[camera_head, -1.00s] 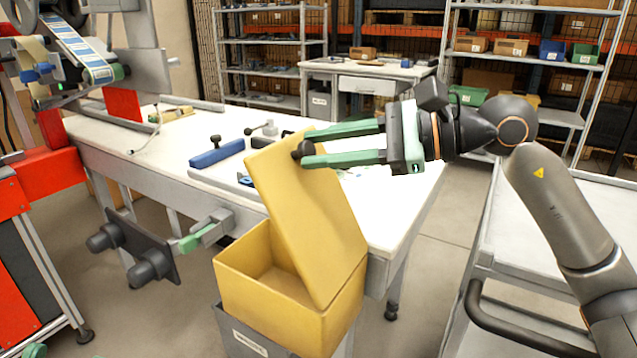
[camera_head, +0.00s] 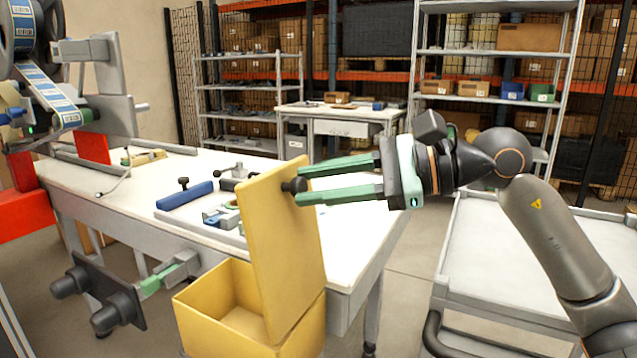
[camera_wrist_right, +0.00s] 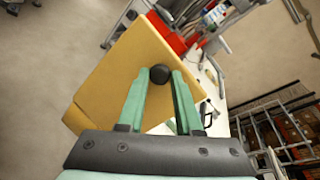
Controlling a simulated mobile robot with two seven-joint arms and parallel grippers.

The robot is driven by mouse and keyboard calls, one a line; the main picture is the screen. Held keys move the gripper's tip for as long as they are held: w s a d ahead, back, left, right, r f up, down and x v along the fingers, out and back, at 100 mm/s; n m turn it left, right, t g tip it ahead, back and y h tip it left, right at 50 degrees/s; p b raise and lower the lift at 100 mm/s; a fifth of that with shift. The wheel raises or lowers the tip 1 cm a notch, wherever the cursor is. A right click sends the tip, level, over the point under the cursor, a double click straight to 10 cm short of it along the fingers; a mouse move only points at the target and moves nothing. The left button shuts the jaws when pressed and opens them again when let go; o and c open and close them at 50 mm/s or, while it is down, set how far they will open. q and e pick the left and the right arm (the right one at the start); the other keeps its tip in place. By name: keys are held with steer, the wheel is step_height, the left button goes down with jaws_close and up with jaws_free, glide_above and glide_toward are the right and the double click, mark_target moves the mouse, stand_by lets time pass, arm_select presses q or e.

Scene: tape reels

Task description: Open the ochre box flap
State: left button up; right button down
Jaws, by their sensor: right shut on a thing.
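The ochre box (camera_head: 222,300) stands in front of the near side of the workbench, its lower part cut off by the frame edge. Its flap (camera_head: 287,250) stands steeply raised along the right side, and part of the box inside shows. A black round knob (camera_head: 291,185) sits near the flap's upper edge. My right gripper (camera_head: 303,184) comes from the right and is shut on this knob. In the right wrist view, the knob (camera_wrist_right: 160,74) lies between the green fingertips, with the ochre flap (camera_wrist_right: 130,70) behind.
The white workbench (camera_head: 345,225) behind the box carries a blue bar (camera_head: 184,196) and small fixtures. A grey cart (camera_head: 500,250) stands at right. Shelves (camera_head: 250,90) line the back.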

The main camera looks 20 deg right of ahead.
steer(key=shift+s+a+f, duration=0.1)
steer(key=shift+a+f, duration=0.1)
steer(key=shift+f, duration=0.5)
steer(key=c, duration=0.8)
jaws_free()
steer(key=shift+c, duration=0.2)
steer(key=shift+o, duration=1.3)
steer(key=shift+r, duration=0.15)
steer(key=shift+d, duration=0.1)
steer(key=b+v, duration=0.1)
steer(key=v, duration=1.1)
steer(key=shift+d+r+b, duration=0.2)
steer(key=shift+b, duration=0.1)
